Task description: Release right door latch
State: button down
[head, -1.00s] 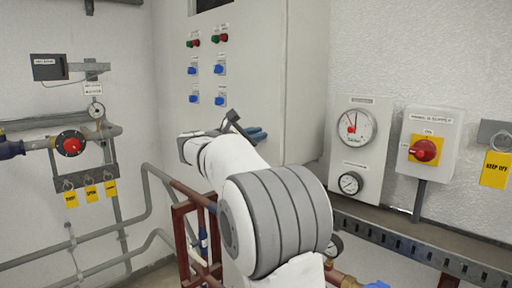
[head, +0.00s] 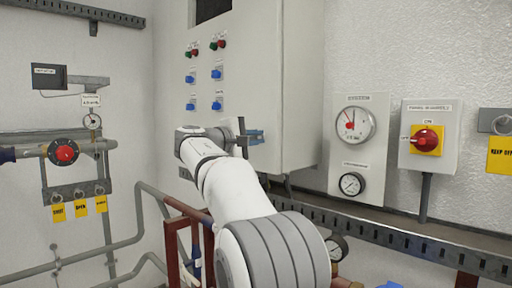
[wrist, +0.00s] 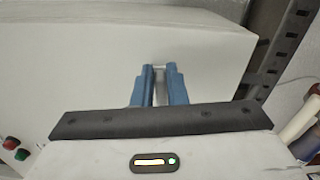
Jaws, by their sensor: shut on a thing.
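The cabinet (head: 265,75) is a light grey box on the wall in the head view, and its pale face also fills much of the wrist view (wrist: 100,60). My gripper (head: 258,136) is at the cabinet's lower part, right of the blue switches. In the wrist view its two blue fingers (wrist: 160,72) are close together against the cabinet, shut on a small pale latch piece (wrist: 158,67). Only a sliver of the latch shows between the fingertips. My wrist hides it in the head view, so I cannot tell how far it is turned.
Blue switches (head: 217,106) and red and green buttons (head: 217,44) are on the cabinet front. A gauge panel (head: 357,150) and a red rotary switch (head: 426,139) are to the right. A perforated tray (head: 400,236) and pipes (head: 90,248) run below.

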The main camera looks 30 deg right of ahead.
jog(key=shift+f+m+b, duration=0.2)
jog(key=shift+m+b, duration=0.4)
jog(key=shift+m, duration=0.2)
jog(key=c, duration=1.5)
grip_release()
jog(key=shift+o, duration=0.2)
jog(key=v, duration=0.7)
jog(key=shift+a+b, duration=0.4)
jog(key=shift+b, duration=0.05)
jog(key=shift+s, duration=0.1)
